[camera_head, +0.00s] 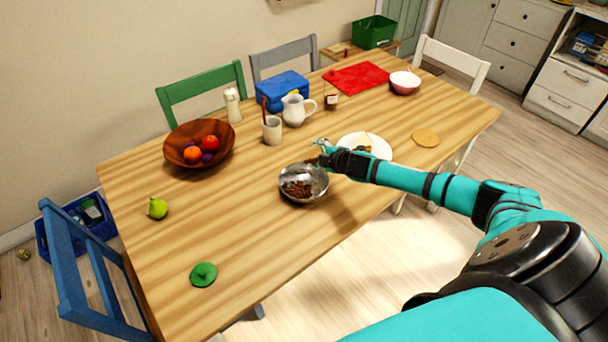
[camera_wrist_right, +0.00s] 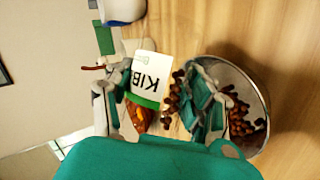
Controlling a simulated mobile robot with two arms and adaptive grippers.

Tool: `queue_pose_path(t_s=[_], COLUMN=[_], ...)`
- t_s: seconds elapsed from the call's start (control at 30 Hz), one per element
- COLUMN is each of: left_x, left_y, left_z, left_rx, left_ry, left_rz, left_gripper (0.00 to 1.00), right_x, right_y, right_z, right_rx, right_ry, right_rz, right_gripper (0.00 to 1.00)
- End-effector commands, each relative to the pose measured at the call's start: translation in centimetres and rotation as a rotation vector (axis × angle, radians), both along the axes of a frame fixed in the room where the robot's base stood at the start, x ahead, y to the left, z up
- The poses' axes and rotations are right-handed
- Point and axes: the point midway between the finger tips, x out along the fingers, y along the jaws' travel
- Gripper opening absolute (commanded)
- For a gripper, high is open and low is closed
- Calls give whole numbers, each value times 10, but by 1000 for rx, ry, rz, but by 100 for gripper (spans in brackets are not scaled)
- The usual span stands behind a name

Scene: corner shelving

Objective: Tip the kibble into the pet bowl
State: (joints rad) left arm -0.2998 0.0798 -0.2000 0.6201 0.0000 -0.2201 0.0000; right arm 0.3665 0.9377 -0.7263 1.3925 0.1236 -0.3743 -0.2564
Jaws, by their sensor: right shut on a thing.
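The pet bowl (camera_head: 303,184) is a shiny metal bowl on the wooden table, with brown kibble (camera_head: 298,189) in it. It also shows in the right wrist view (camera_wrist_right: 262,100), at the right. My right gripper (camera_head: 322,150) is just above the bowl's far rim. In the right wrist view my right gripper (camera_wrist_right: 160,110) is shut on a white and green kibble container (camera_wrist_right: 150,78) with "KIB" printed on it. The container is tilted, and brown pieces show between it and the bowl. My left gripper is not in view.
A white plate (camera_head: 377,143) stands close behind my right wrist. A beige cup (camera_head: 272,130) and white jug (camera_head: 297,110) stand behind the bowl. A wooden fruit bowl (camera_head: 172,145) is at the left. The table front is mostly clear around a green disc (camera_head: 203,274).

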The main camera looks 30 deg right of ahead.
Motion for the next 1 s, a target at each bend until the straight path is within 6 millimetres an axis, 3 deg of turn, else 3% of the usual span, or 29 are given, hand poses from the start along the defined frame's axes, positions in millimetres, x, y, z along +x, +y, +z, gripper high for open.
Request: queue_pose_path(t_s=[0.1, 0.33, 1.0], left_x=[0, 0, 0], left_y=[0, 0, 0], left_z=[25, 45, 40], left_rx=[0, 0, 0], left_ry=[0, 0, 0], left_rz=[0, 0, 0], left_gripper=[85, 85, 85], right_x=[1, 2, 3], right_y=[0, 1, -1], right_z=[10, 15, 16], right_rx=[102, 267, 526], right_ry=[12, 34, 71], right_rz=[1, 3, 3], right_gripper=[9, 9, 9])
